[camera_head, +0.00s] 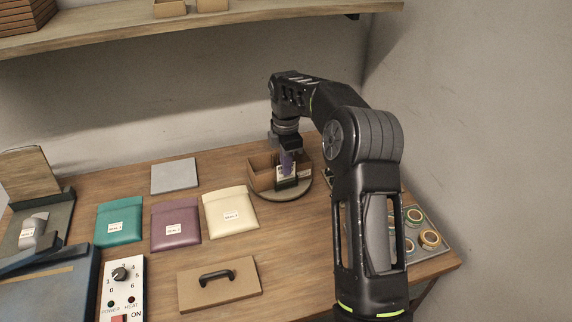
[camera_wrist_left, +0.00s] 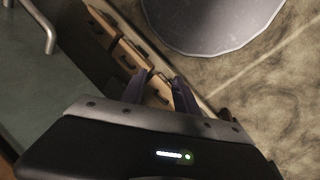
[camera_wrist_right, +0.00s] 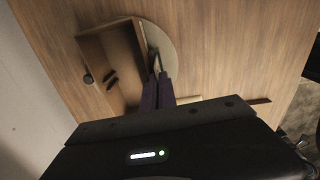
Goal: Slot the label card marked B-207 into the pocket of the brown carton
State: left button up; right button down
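The brown carton (camera_head: 262,179) stands open on a round turntable (camera_head: 272,196) at the back of the table. It also shows in the right wrist view (camera_wrist_right: 95,45). My right gripper (camera_head: 286,163) is at the carton's front right side, pointing down. Its purple fingers (camera_wrist_right: 158,88) are close together on a small pale card (camera_head: 287,172), seen nearly edge-on in the right wrist view. Its print is too small to read. A dark piece, perhaps the pocket, shows just below the card; I cannot tell whether the card is inside it. My left gripper (camera_wrist_left: 158,85) is open and empty, outside the head view.
Teal (camera_head: 119,222), purple (camera_head: 176,223) and cream (camera_head: 230,212) pouches lie left of the carton. A grey plate (camera_head: 174,176) lies behind them. A handled board (camera_head: 219,285) and control box (camera_head: 122,288) are in front. A tray with tape rolls (camera_head: 430,239) is right of my arm.

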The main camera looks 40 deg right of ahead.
dwell(0.4)
jog(key=c, duration=1.6)
grip_release()
notch_tip(320, 180, up, 8)
jog(key=shift+f, duration=0.1)
